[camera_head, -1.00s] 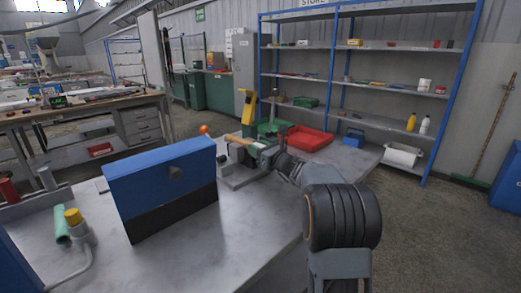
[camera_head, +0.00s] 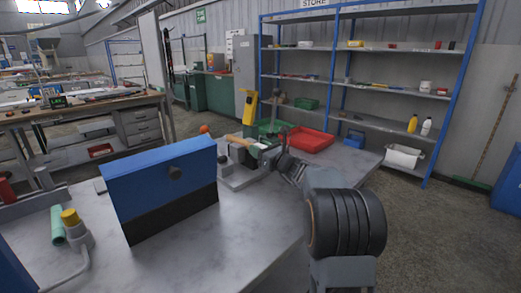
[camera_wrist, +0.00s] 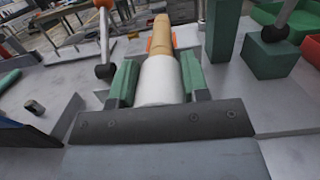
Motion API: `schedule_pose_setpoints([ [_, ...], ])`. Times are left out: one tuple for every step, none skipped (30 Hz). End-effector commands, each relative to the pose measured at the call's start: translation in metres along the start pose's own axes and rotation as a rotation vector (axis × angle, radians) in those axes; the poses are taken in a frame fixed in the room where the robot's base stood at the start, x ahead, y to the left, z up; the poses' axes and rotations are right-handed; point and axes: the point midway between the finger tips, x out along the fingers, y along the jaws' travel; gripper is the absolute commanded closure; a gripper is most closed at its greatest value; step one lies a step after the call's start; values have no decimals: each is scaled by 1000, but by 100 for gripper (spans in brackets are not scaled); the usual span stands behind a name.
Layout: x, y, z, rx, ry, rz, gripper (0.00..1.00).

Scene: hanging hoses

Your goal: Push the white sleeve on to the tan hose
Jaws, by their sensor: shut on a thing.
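My gripper (camera_wrist: 158,82) is shut on the white sleeve (camera_wrist: 161,84), with one green finger on each side of it. The tan hose (camera_wrist: 162,38) extends straight ahead from the far end of the sleeve, roughly in line with it. The two meet in the wrist view, but I cannot tell how far the sleeve overlaps the hose. In the head view the tan hose (camera_head: 236,140) shows beyond the blue box, at the bench's far side. My gripper (camera_head: 262,152) is just right of it, and the sleeve is too small to make out there.
A blue and black box (camera_head: 160,185) stands on the grey bench, left of my arm. A red tray (camera_head: 308,139) lies behind.

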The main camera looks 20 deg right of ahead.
Motion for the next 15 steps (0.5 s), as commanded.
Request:
schedule_pose_setpoints([
  [0,4,-2,1,2,10,100],
  [-2,3,-2,2,3,9,100],
  [-4,3,-2,2,4,8,100],
  [-6,2,-2,1,4,7,100],
  [-8,2,-2,1,4,7,100],
  [-10,1,-2,1,5,6,100],
  [-12,1,-2,1,5,5,100],
  [-13,0,-2,1,5,4,100],
  [-15,0,-2,1,5,3,100],
  [-17,0,-1,1,5,3,100],
  [-18,0,-1,1,5,2,100],
  [-20,-1,0,0,5,1,100],
  [-22,-1,0,0,4,0,100],
  [-23,-2,0,0,4,-1,100],
  [-25,-2,0,0,5,-1,100],
])
